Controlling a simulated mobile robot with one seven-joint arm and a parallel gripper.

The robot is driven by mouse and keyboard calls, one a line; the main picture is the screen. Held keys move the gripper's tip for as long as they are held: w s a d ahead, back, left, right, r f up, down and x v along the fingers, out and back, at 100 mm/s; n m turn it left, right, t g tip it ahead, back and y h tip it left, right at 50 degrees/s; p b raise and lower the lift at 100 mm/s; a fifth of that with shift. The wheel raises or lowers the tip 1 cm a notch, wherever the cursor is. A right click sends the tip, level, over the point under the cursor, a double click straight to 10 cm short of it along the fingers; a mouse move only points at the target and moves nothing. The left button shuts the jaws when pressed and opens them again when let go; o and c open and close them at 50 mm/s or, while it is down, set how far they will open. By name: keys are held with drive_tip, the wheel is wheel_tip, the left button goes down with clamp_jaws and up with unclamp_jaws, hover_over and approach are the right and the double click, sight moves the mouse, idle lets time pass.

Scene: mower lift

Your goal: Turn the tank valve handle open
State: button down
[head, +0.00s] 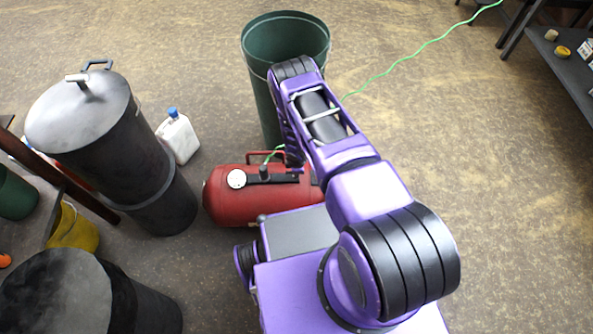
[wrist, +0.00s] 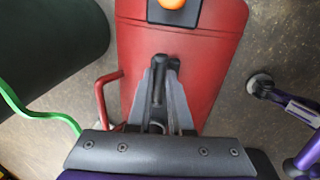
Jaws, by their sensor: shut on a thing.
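The red tank (head: 222,205) lies on its side on the floor in front of my base, with a white-faced gauge (head: 237,179) on its top. Its red body (wrist: 205,50) fills the middle of the wrist view. My gripper (wrist: 163,66) is over the tank's top, its two grey fingers close together on a dark valve handle (wrist: 157,84). The fingers hide part of the handle, and how far it is turned cannot be told. In the head view my arm covers the gripper and the tank's right end.
A green bin (head: 258,85) stands behind the tank, and a green hose (head: 420,50) runs across the floor. A white jug (head: 178,138) and dark drums (head: 80,115) stand left. An orange knob (wrist: 172,3) sits on the tank's far part.

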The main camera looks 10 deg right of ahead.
drive_tip(key=c, duration=0.8)
unclamp_jaws()
drive_tip(key=shift+c, duration=0.2)
drive_tip(key=s+r+p, duration=0.3)
drive_tip(key=r+p, duration=0.1)
drive_tip(key=r, duration=1.3)
drive_tip(key=shift+s+a, duration=0.2)
drive_tip(key=shift+a, duration=0.15)
